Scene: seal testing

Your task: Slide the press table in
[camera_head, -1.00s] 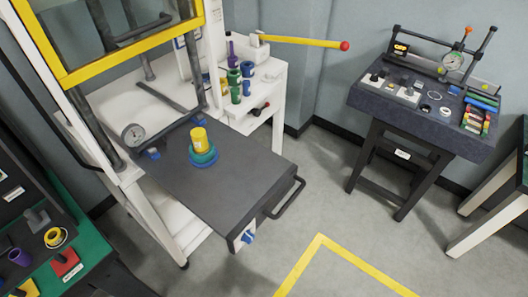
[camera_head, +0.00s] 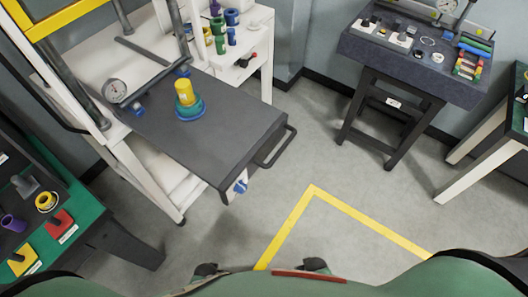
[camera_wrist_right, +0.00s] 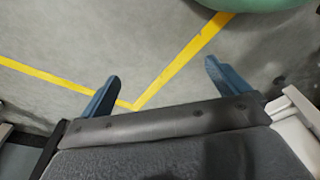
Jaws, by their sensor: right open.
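The press table (camera_head: 205,128) is a dark grey slab that sticks out of the white press frame (camera_head: 128,160) toward the lower right in the head view. A dark bar handle (camera_head: 276,150) is on its outer edge. A yellow cylinder (camera_head: 185,92) stands on blue and green rings (camera_head: 190,108) on the slab. A blue part (camera_head: 240,186) shows below its front corner. My right gripper (camera_wrist_right: 162,70) shows in the right wrist view, its two blue fingers wide apart with only floor between them. It is clear of the handle. My left gripper is out of view.
A yellow floor line (camera_head: 315,188) forms a corner in front of the table. A dark instrument bench (camera_head: 405,65) stands at the back right. A green-topped bench (camera_head: 88,235) is at the left. Open floor lies around the front of the table.

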